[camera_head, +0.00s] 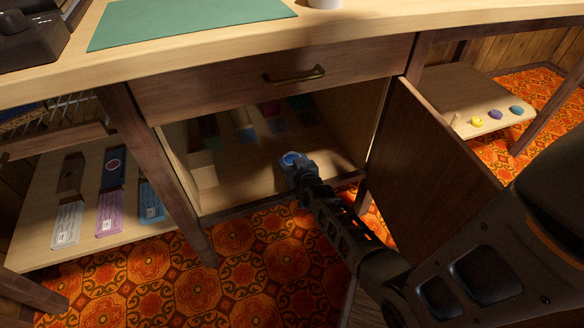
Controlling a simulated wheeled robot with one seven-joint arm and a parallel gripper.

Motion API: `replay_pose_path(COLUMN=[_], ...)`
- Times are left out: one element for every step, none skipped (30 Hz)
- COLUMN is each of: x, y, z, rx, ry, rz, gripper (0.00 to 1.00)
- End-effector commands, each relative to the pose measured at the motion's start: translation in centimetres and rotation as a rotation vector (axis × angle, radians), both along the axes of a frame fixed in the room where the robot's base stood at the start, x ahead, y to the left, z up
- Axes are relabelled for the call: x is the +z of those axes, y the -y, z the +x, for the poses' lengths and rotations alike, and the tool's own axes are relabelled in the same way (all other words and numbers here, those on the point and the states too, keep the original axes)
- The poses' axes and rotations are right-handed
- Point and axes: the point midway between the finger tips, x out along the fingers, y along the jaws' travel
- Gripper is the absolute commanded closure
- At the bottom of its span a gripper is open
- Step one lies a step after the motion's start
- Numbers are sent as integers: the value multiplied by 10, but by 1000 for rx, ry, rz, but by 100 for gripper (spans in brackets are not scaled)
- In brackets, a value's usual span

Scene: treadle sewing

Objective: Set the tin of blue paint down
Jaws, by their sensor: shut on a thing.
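The tin of blue paint (291,159) shows as a small round tin with a blue top, at the front of the open cabinet under the table. My gripper (297,169) is shut on it, at the end of my arm reaching in from the lower right. The gripper hides the tin's near side and lower part. I cannot tell whether the tin touches the cabinet floor (240,184).
The cabinet door (425,150) stands open to the right, close to my arm. A closed drawer (250,85) is above. Coloured items (245,125) lie deeper inside the cabinet. Boxes (110,212) lie on the left shelf. The cabinet floor around the tin looks clear.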

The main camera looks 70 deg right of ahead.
Motion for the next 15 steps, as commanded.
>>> replay_pose_path(x=[-11,-12,-13,-13,-12,-11,-11,-10,-10,-10,-11,-12,-13,-14,-15], y=[0,1,1,1,1,1,1,1,1,1,1,1,1,1,1], z=[0,0,0,0,0,0,0,0,0,0,0,0,0,0,0], rx=[0,0,0,0,0,-1,-1,-1,-1,-1,0,0,0,0,0], ry=[1,1,2,2,2,2,2,2,2,2,1,1,1,1,1], rz=[-2,-2,-2,-2,-2,-2,-2,-2,-2,-2,-2,-2,-2,-2,-2], gripper=[82,82,82,82,82,82,82,82,82,82,82,82,82,82,82])
